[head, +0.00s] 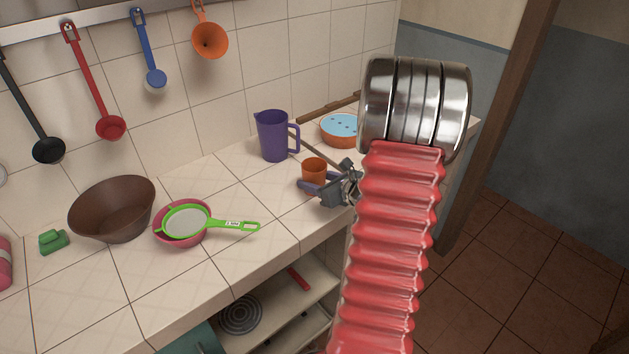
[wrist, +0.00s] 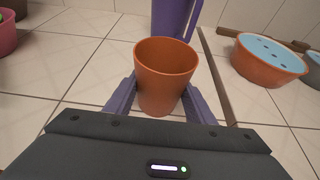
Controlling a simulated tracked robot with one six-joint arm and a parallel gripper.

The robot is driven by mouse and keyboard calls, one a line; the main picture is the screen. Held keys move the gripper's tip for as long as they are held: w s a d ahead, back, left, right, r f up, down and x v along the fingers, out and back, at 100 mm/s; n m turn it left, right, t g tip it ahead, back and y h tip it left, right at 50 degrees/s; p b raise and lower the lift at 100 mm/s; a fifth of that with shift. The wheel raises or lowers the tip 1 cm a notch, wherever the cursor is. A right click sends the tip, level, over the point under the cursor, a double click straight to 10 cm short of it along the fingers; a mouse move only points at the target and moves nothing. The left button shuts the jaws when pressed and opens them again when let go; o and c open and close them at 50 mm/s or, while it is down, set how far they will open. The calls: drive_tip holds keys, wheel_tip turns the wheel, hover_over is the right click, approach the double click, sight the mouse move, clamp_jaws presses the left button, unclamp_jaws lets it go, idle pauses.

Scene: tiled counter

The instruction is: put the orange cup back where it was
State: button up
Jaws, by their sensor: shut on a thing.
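The orange cup (head: 314,171) is upright over the tiled counter in the head view, in front of the purple jug. In the wrist view the orange cup (wrist: 165,78) stands between the two purple fingers of my gripper (wrist: 163,98). The fingers are shut on its sides, and its open mouth faces up. In the head view my gripper (head: 317,184) is at the counter's right part, partly hidden by my red arm. I cannot tell whether the cup's base touches the counter.
The purple jug (head: 272,136) stands close behind the cup. A blue-topped orange bowl (head: 341,130) is at the back right. A brown bowl (head: 113,208) and a green strainer (head: 188,219) on a pink bowl (head: 176,241) lie to the left. Tiles between strainer and cup are clear.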

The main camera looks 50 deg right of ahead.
drive_tip(key=o, duration=1.4)
drive_tip(key=shift+c, duration=0.2)
drive_tip(key=shift+s+r, duration=0.2)
drive_tip(key=shift+s, duration=0.05)
drive_tip(key=v, duration=1.1)
drive_tip(key=shift+s+a+r, duration=0.1)
drive_tip(key=shift+s, duration=0.05)
